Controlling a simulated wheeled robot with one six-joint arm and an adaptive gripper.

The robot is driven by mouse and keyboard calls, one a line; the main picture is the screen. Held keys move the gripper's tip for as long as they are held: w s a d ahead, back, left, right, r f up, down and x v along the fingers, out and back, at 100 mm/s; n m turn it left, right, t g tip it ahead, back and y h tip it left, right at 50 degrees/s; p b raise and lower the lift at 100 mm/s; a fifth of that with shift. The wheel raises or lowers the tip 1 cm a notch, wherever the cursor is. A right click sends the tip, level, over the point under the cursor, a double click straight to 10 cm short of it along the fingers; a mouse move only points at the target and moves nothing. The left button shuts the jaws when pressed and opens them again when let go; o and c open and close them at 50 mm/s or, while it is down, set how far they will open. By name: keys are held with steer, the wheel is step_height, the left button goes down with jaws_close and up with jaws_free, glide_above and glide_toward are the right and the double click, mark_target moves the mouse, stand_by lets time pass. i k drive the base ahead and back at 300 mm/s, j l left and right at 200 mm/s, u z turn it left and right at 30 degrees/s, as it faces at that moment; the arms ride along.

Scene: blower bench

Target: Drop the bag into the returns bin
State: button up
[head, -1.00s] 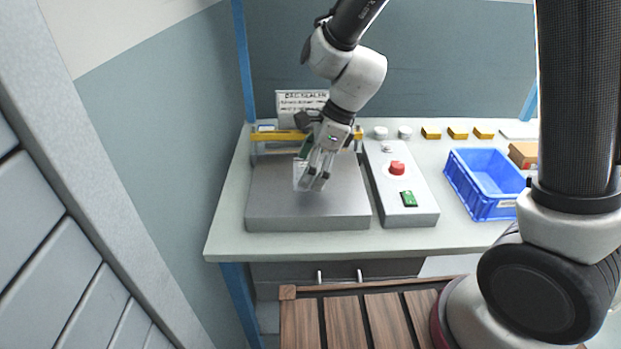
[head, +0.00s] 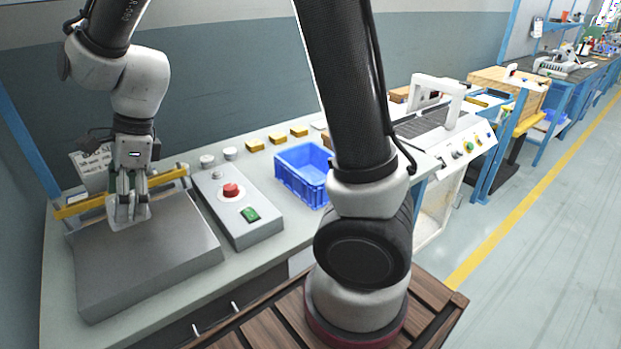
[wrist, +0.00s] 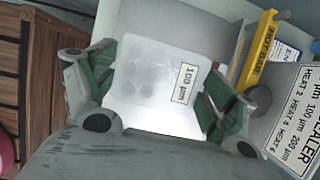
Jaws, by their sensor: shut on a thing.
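The bag (wrist: 150,75) is clear and flat, with a white label reading 100 µm. In the head view, the bag (head: 128,219) shows as a pale sheet below my gripper (head: 131,203), over the back part of the grey sealer plate (head: 150,255). My gripper is shut on the bag, with a green-padded finger on each side of it in the wrist view. I cannot tell whether the bag touches the plate. A blue open bin (head: 304,180) stands farther right on the bench; no label shows on it, and it looks empty.
A yellow bar (head: 165,178) runs across the back of the sealer. A control box (head: 238,208) with a red button (head: 231,190) stands between sealer and bin. Several yellow blocks (head: 277,138) and two grey discs (head: 230,153) sit behind it. A conveyor machine (head: 440,125) stands right.

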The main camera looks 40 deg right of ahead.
mark_target(313, 179)
steer(key=l+z, duration=0.3)
steer(key=l, duration=0.4)
steer(key=i+l+z, duration=0.15)
steer(key=l+z, duration=0.15)
steer(key=l, duration=0.4)
